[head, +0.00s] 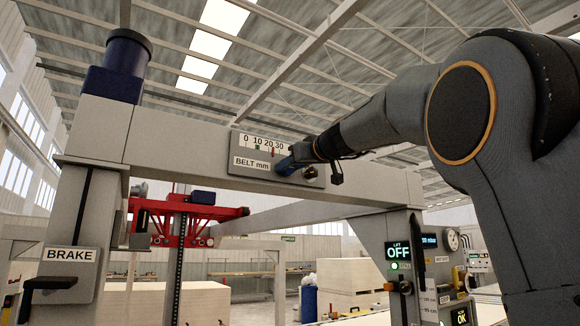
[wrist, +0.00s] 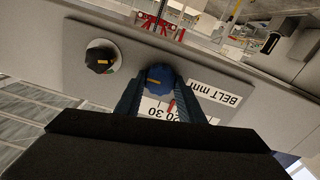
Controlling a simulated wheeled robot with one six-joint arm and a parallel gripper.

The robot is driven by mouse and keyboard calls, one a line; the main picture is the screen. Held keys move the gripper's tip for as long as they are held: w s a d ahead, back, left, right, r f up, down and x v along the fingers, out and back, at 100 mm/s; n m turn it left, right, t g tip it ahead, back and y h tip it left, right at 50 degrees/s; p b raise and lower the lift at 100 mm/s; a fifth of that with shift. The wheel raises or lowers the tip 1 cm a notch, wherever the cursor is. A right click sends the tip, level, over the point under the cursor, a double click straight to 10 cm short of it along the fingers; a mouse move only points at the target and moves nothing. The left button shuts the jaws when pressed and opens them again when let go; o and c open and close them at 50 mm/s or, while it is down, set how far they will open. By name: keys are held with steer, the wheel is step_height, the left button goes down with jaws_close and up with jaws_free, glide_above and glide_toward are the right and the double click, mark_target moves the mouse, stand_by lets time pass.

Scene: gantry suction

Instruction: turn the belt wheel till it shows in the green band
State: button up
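The BELT mm panel (head: 250,163) is on the front of the gantry beam. Its scale reads 0 to 30, with a green band (head: 257,147) near 10 and a red pointer (head: 273,151) past 20. In the wrist view the panel (wrist: 215,72) is upside down, and the red pointer (wrist: 171,107) shows between my fingers near 20 to 30. The blue belt wheel (wrist: 157,77), with an orange mark, sits between the fingertips of my gripper (wrist: 159,84). Both fingers appear to press its sides. In the head view my gripper (head: 286,165) covers the wheel.
A dark knob (wrist: 100,58) with an orange mark sits beside the wheel; it is right of my gripper in the head view (head: 310,172). A BRAKE lever (head: 48,284) is on the left post. The right post carries a LIFT OFF display (head: 398,252). A red carriage (head: 180,220) hangs below the beam.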

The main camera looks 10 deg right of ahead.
steer(key=c, duration=0.3)
steer(key=m, duration=1.1)
steer(key=m+p, duration=0.1)
steer(key=m, duration=1)
steer(key=shift+d+f+p, duration=0.1)
steer(key=shift+f+p, duration=0.1)
steer(key=shift+p, duration=0.1)
stand_by(0.4)
steer(key=o, duration=1)
steer(key=shift+o, duration=0.2)
